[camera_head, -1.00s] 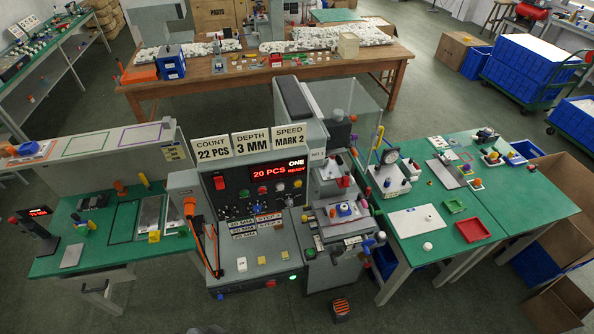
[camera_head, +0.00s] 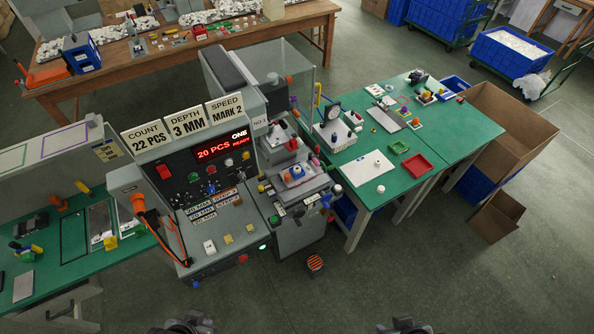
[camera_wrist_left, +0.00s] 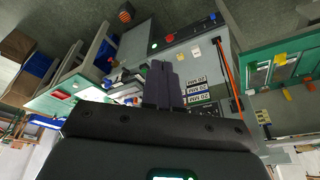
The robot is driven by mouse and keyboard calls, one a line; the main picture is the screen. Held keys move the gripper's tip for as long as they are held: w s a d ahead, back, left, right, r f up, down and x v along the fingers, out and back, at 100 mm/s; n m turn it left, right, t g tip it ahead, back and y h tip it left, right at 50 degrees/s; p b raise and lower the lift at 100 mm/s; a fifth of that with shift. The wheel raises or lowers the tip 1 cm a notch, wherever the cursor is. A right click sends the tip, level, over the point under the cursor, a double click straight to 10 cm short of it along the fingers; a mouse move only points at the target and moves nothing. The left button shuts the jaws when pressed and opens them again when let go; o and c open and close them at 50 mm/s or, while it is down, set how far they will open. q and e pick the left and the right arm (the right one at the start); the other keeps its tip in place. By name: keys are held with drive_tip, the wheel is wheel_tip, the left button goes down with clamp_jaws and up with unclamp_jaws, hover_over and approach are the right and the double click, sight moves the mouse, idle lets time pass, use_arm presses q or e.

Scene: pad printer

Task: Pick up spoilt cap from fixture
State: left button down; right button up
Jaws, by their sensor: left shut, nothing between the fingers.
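The pad printer (camera_head: 215,205) stands in the middle, its display reading 20 PCS READY.
An orange-and-black striped block (camera_head: 315,263) is on the floor. Floor around it is open.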

use_arm(q)
drive_tip(key=c, duration=1.8)
unclamp_jaws()
drive_tip(key=shift+c, duration=0.2)
drive_tip(key=o, duration=1.2)
drive_tip(key=shift+o, duration=0.2)
